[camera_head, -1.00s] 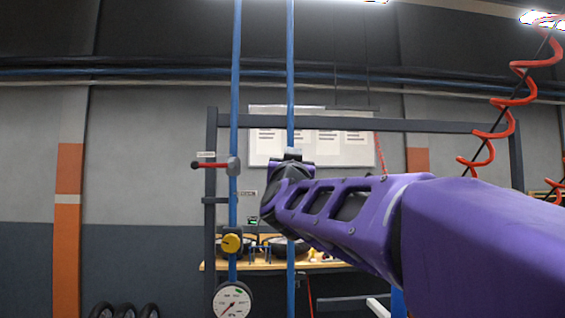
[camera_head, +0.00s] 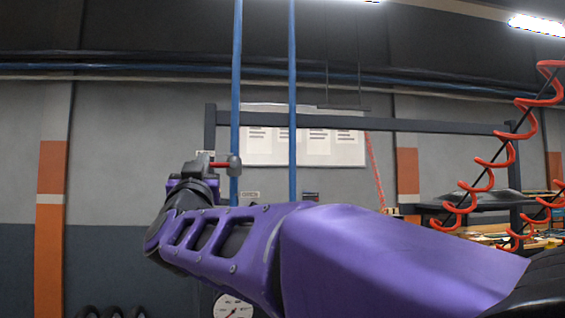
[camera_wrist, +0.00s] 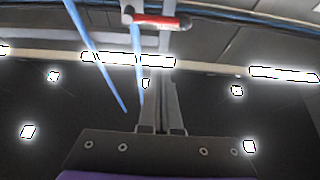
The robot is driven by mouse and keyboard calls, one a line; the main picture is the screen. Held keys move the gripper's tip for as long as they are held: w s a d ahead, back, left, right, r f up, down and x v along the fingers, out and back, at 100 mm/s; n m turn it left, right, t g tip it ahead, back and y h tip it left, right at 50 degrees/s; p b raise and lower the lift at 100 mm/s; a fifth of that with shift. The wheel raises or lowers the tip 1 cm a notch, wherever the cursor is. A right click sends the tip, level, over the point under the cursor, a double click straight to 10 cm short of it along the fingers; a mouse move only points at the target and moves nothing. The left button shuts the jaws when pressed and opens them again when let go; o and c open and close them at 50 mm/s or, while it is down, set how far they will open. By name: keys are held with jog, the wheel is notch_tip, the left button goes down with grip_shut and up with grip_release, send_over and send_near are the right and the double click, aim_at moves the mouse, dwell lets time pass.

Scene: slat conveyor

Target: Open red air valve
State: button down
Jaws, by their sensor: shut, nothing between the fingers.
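The red air valve has a grey body (camera_head: 234,166) on the left blue vertical pipe. Its red handle (camera_head: 219,165) points left, crosswise to the pipe, and its outer end is hidden behind my gripper. The red handle also shows at the top of the wrist view (camera_wrist: 162,21), lying sideways from a pale body (camera_wrist: 127,15). My gripper (camera_head: 196,160) is beside the handle's left end in the head view. In the wrist view my gripper's fingers (camera_wrist: 158,95) are shut and empty, pointing up toward the handle. I cannot tell whether they touch it.
A second blue pipe (camera_head: 292,100) stands right of the valve. A dark frame bar (camera_head: 430,125) runs across behind. A pressure gauge (camera_head: 232,306) is partly hidden below my arm. A red coiled hose (camera_head: 490,165) hangs at the right.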

aim_at(214, 165)
jog(key=shift+w, duration=0.1)
jog(key=p+x, duration=0.3)
jog(key=x, duration=0.7)
jog(key=shift+w+a+f+b, duration=0.1)
jog(key=shift+w+f+b, duration=0.1)
jog(key=shift+f, duration=0.8)
jog(key=shift+w+a+f+b, duration=0.1)
jog(key=shift+f+b, duration=0.05)
jog(key=shift+f, duration=0.9)
jog(key=shift+f, duration=0.1)
